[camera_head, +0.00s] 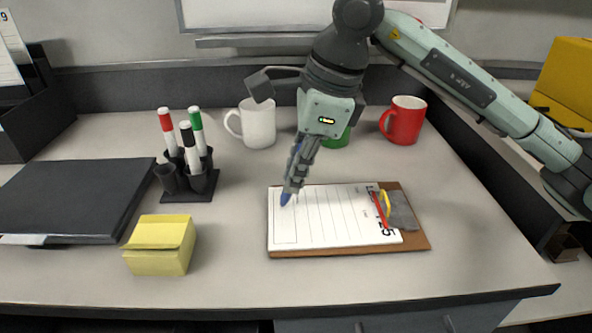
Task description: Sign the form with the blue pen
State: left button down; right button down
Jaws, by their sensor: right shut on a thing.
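The form (330,228) is a white lined sheet on a brown clipboard (418,240) in the middle of the desk. A grey clip with a red and yellow item lies at its right end. My right gripper (292,184) reaches down over the form's upper left part and is shut on the blue pen (285,199). The pen's blue end points down at the sheet; I cannot tell whether it touches the paper. The gripper hides most of the pen. My left gripper is not in view.
A pen holder (205,185) with red, black and green markers stands left of the form. Yellow sticky notes (158,260) and a black folder (75,198) lie further left. White (258,125), green (337,140) and red (403,120) mugs stand behind. The desk's front right is clear.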

jog(key=shift+s+d+b, duration=0.1)
jog(key=shift+s+b, duration=0.1)
jog(key=shift+b, duration=0.15)
jog(key=shift+s+d+b, duration=0.2)
jog(key=shift+s+b, duration=0.15)
jog(key=shift+s, duration=0.1)
dwell(0.8)
jog(key=shift+s+a+b, duration=0.1)
jog(key=shift+s+b, duration=0.1)
jog(key=shift+b, duration=0.1)
jog(key=shift+s+a, duration=0.2)
jog(key=shift+s, duration=0.25)
dwell(0.8)
jog(key=shift+s+d+b, duration=0.3)
jog(key=shift+s+b, duration=0.45)
jog(key=shift+b, duration=0.2)
dwell(0.6)
jog(key=shift+s+a+b, duration=0.2)
jog(key=shift+s+b, duration=0.4)
jog(key=shift+s, duration=0.1)
dwell(0.9)
jog(key=shift+r, duration=0.1)
notch_tip(320, 180, up, 5)
jog(key=p, duration=0.2)
jog(key=shift+p, duration=0.35)
